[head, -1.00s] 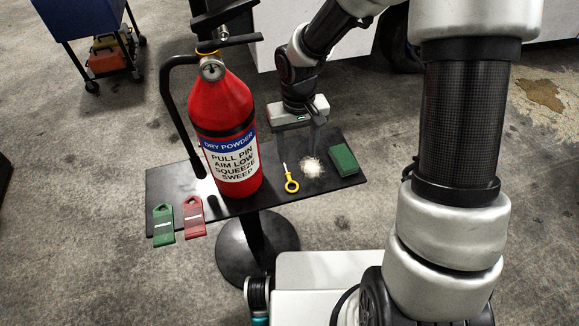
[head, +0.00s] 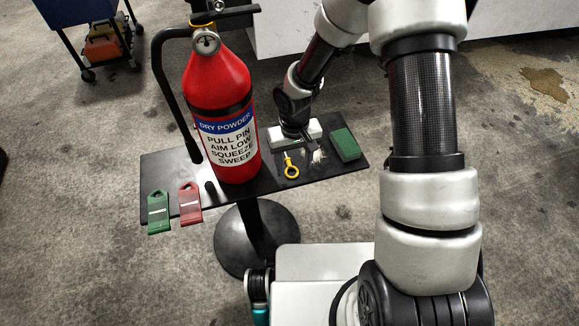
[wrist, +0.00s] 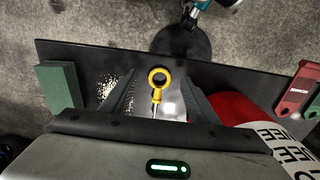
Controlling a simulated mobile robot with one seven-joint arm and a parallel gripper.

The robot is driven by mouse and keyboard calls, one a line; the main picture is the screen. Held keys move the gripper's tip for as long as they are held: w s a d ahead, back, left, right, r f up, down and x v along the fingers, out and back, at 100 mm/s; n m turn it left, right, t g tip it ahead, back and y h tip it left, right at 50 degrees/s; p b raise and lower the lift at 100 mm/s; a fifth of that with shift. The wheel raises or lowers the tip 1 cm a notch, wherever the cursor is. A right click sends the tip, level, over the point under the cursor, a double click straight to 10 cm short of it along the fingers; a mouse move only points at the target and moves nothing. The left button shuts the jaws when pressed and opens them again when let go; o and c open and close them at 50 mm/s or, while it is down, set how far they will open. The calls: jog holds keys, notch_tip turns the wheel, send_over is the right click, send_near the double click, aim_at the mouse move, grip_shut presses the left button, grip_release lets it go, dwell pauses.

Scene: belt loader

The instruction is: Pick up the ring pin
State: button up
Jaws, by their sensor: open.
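The ring pin (head: 291,171) lies on the black stand top, just right of the red fire extinguisher (head: 220,120). It has a yellow ring and a thin metal shaft. In the wrist view the ring pin (wrist: 158,77) sits between my two fingers, its shaft pointing toward my palm. My gripper (wrist: 158,100) is open, with one finger on each side of the pin and nothing held. In the head view my gripper (head: 302,150) is low over the stand, and its body hides part of the shaft's far end.
A pale powder patch (head: 318,157) and a green block (head: 345,144) lie right of the pin. A green tag (head: 158,210) and a red tag (head: 189,203) lie at the stand's left end. In the wrist view the extinguisher (wrist: 232,107) is close beside one finger.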

aim_at(293, 176)
notch_tip(293, 176, down, 3)
jog(key=shift+a, duration=0.1)
jog(key=shift+c, duration=0.2)
jog(key=c, duration=1.1)
jog(key=shift+r, duration=0.15)
notch_tip(293, 176, up, 10)
jog(key=p, duration=0.2)
